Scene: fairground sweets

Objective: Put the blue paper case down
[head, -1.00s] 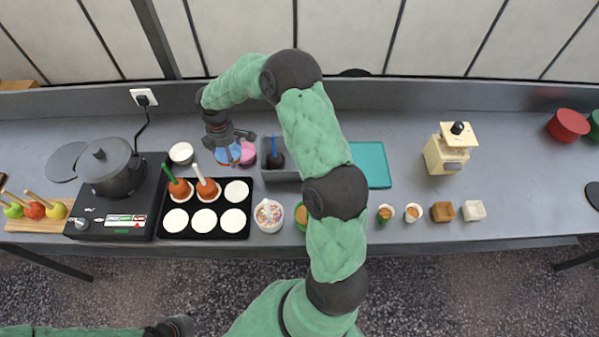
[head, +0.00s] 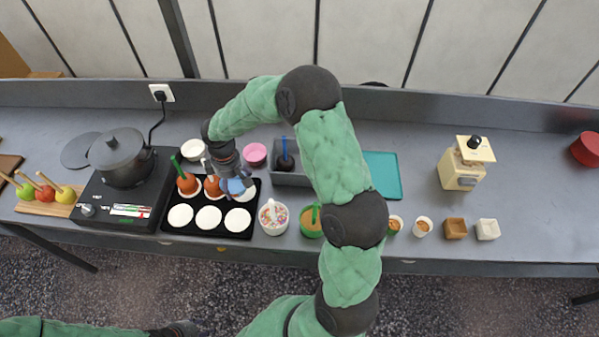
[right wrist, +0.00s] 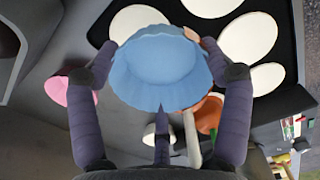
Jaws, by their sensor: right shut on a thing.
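My right gripper (head: 233,178) is shut on the blue paper case (head: 236,187), over the back right of the black tray (head: 256,206). In the right wrist view the case (right wrist: 162,72) is a fluted cup between the two fingers (right wrist: 158,70). I cannot tell whether it touches the tray. Two toffee apples, one with a green stick (head: 188,183) and one with a pale stick (head: 211,187), stand in the tray's back row. White discs (head: 209,217) show in the front row. My left gripper (head: 184,328) is at the bottom edge, its fingers unclear.
A pink case (head: 255,154) and a white bowl (head: 193,150) stand behind the tray. A sprinkle tub (head: 273,217) is to its right, and a hotplate (head: 110,208) with a pot (head: 119,158) to its left. A grey bin (head: 290,178) stands further right.

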